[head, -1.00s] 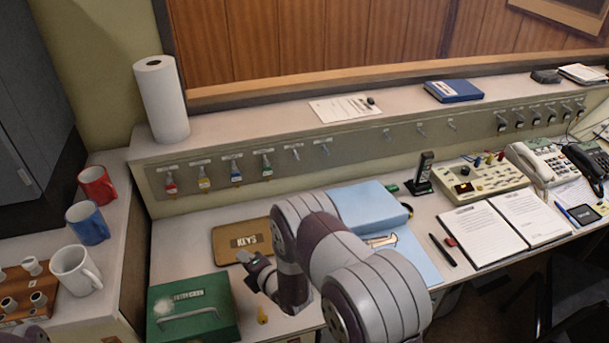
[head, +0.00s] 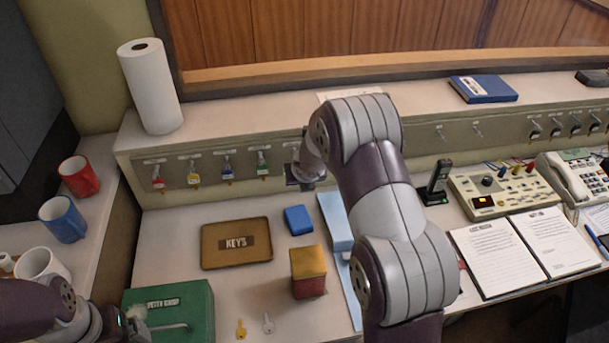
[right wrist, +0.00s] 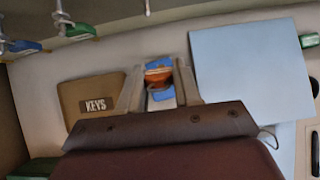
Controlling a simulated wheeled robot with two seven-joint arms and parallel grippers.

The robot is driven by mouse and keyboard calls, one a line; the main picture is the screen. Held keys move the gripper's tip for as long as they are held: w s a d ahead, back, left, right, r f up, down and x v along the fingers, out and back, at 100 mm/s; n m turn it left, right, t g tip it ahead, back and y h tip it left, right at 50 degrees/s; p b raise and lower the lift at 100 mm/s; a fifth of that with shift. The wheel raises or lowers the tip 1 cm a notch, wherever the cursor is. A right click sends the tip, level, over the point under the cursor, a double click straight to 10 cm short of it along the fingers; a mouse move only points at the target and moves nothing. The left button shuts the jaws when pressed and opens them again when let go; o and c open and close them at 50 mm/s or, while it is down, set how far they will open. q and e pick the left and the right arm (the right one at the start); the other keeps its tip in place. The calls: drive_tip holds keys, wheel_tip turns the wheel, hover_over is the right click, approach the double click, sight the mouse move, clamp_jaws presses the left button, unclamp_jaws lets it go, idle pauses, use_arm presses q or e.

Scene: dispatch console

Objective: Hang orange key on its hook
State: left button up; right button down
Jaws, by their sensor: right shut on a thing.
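My right gripper (head: 304,174) is up at the hook panel (head: 180,178), just right of the green-tagged key; my arm hides part of it and the hooks there. In the right wrist view its fingers (right wrist: 158,80) are shut on the orange key (right wrist: 158,74), of which mainly the orange head shows. A bare hook (right wrist: 147,8) is ahead of the key in that view, apart from it. Which hook is the orange key's cannot be read. My left gripper (head: 128,322) is at the lower left by the green cash box; its jaws are unclear.
Red, yellow, blue and green-tagged keys (head: 263,160) hang at left. The KEYS tray (head: 226,263) is empty. A yellow key (head: 240,328) and a grey key (head: 268,323) lie on the desk. A gold-topped red box (head: 308,285), blue box (head: 298,220) and green cash box (head: 190,300) stand nearby.

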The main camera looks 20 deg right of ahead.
drive_tip(key=shift+w+p, duration=0.3)
drive_tip(key=shift+w, duration=0.05)
drive_tip(key=w+p, duration=0.1)
drive_tip(key=w+f+p, duration=0.1)
drive_tip(key=w+d+p, duration=0.1)
drive_tip(key=w, duration=0.1)
drive_tip(key=shift+f, duration=0.15)
idle(0.4)
drive_tip(key=shift+p, duration=0.4)
drive_tip(key=shift+w+d+p, duration=0.1)
drive_tip(key=shift+w+p, duration=0.2)
drive_tip(key=shift+p, duration=0.3)
drive_tip(key=shift+w+d+p, duration=0.2)
drive_tip(key=shift+w+p, duration=0.5)
drive_tip(key=shift+p, duration=0.6)
